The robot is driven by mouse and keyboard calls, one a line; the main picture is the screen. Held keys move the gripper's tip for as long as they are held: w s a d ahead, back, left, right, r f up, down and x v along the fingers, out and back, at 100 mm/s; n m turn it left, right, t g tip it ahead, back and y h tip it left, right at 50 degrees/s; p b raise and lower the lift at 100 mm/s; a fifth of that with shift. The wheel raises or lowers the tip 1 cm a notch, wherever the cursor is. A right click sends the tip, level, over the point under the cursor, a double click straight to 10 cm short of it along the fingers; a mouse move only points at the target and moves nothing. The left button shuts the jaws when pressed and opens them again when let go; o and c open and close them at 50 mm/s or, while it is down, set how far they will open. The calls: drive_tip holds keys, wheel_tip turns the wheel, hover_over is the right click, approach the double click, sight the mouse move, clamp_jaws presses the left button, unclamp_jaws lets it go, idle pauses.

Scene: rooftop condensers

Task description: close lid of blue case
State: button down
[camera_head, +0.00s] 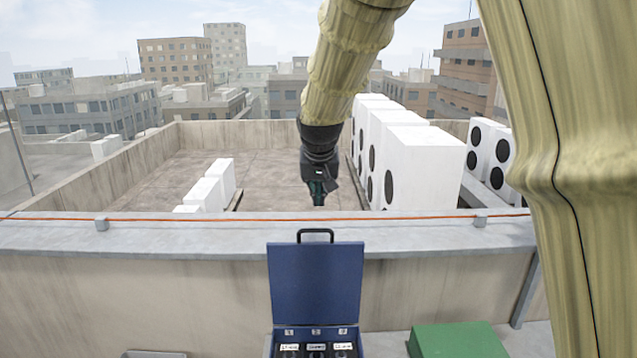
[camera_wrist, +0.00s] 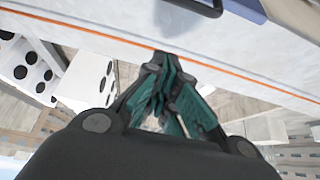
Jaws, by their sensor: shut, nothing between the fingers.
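The blue case (camera_head: 316,333) stands low in the centre of the head view, partly cut off by the bottom edge. Its lid (camera_head: 316,282) is open and upright, with a black handle (camera_head: 315,232) on its top edge. Labelled black items show in the case body. My gripper (camera_head: 318,198) is above and beyond the lid in the picture, apart from it, pointing down. In the wrist view my gripper (camera_wrist: 163,58) has its fingers together, with nothing held. A dark handle and a blue strip of the lid (camera_wrist: 243,8) show at the top edge there.
A parapet ledge (camera_head: 200,235) with an orange cable runs behind the case. A green box (camera_head: 456,341) sits to the right and a grey tray (camera_head: 155,354) to the left. White condenser units (camera_head: 420,165) stand beyond the parapet. The space directly above the lid looks clear.

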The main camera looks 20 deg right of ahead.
drive_tip(key=f+p, duration=0.1)
drive_tip(key=s+f+p, duration=0.1)
drive_tip(key=f, duration=0.1)
drive_tip(key=f+p, duration=0.1)
drive_tip(key=f, duration=0.1)
drive_tip(key=shift+s+a+f, duration=0.1)
drive_tip(key=shift+s+a, duration=0.05)
drive_tip(key=shift+s, duration=0.1)
idle(0.3)
drive_tip(key=shift+a, duration=0.1)
